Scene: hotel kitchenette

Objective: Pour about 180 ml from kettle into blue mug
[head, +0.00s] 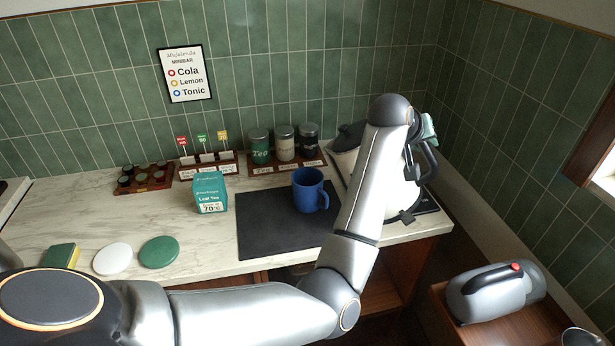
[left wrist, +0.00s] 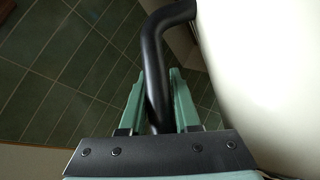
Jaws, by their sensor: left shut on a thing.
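The white kettle (head: 400,193) with black lid and handle is at the right end of the counter, partly hidden behind my left arm. My left gripper (head: 428,132) is at the kettle's right side. In the left wrist view its green fingers (left wrist: 160,95) are closed around the black handle (left wrist: 152,60), beside the pale kettle body (left wrist: 260,70). The blue mug (head: 308,191) stands upright on a dark mat (head: 270,222), left of the kettle and apart from it. The mug's inside is too dark to read. My right gripper is not in view.
A teal tea box (head: 209,192) stands left of the mat. Several canisters (head: 285,143) stand behind the mug. White (head: 112,259) and green (head: 159,251) discs and a sponge (head: 61,256) lie front left. A silver appliance (head: 497,291) sits on a lower wooden surface at right.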

